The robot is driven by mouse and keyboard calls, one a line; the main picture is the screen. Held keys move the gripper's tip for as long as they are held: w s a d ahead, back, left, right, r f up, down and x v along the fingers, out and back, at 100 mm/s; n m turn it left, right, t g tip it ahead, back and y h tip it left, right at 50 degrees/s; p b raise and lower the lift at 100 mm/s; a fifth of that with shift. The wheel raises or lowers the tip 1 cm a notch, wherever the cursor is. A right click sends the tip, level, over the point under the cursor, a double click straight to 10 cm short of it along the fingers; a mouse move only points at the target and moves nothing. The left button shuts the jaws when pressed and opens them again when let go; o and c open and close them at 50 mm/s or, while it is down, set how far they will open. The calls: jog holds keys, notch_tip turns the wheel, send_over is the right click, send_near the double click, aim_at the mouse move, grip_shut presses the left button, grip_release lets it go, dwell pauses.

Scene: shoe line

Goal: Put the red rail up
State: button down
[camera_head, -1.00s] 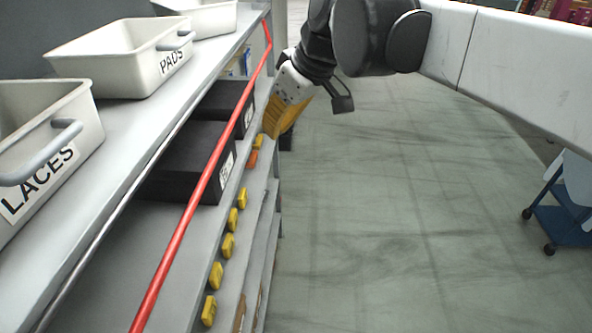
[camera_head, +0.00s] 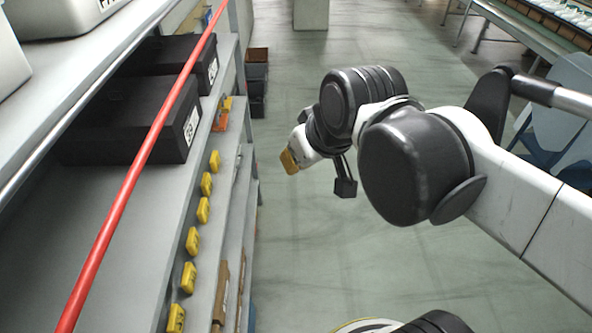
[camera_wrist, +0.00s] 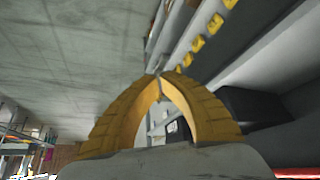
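The red rail (camera_head: 137,165) runs lengthwise along the shelf, passing in front of the black boxes and below the top shelf edge in the head view. Its near end runs out of the frame. A strip of red (camera_wrist: 297,173) shows at the bottom right of the wrist view. My gripper (camera_head: 287,160) is over the aisle, to the right of the shelf and apart from the rail. In the wrist view its yellow fingers (camera_wrist: 161,75) meet at the tips with nothing visible between them.
Black boxes (camera_head: 122,136) stand on the shelf behind the rail. Yellow tags (camera_head: 203,210) line the shelf edge, with an orange item (camera_head: 222,114) farther back. Dark bins (camera_head: 257,80) stand beyond. The aisle floor (camera_head: 300,255) is open; blue chairs (camera_head: 552,130) stand at right.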

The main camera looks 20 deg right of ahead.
jog(key=s+d+f+m+b, duration=0.1)
jog(key=f+b, duration=1.3)
jog(key=f, duration=0.3)
jog(key=s+d+f+m+b, duration=0.1)
jog(key=s+f+b, duration=0.1)
jog(key=f+b, duration=1.3)
notch_tip(320, 180, down, 2)
jog(key=shift+s+t+h, duration=0.3)
jog(key=shift+h, duration=0.1)
jog(key=c, duration=1.8)
grip_release()
jog(key=shift+f+b, duration=0.3)
jog(key=shift+b, duration=0.1)
jog(key=o, duration=0.3)
jog(key=shift+o, duration=0.2)
jog(key=m+t+h+p, duration=0.2)
jog(key=t+h+p, duration=0.5)
jog(key=t+p, duration=1.05)
send_near(189, 60)
jog(key=shift+t, duration=0.75)
jog(key=x, duration=0.6)
jog(key=w+f+x, duration=0.1)
jog(key=x, duration=0.2)
jog(key=shift+w+d+r, duration=0.1)
jog(key=shift+w+d, duration=0.05)
jog(key=shift+d, duration=0.15)
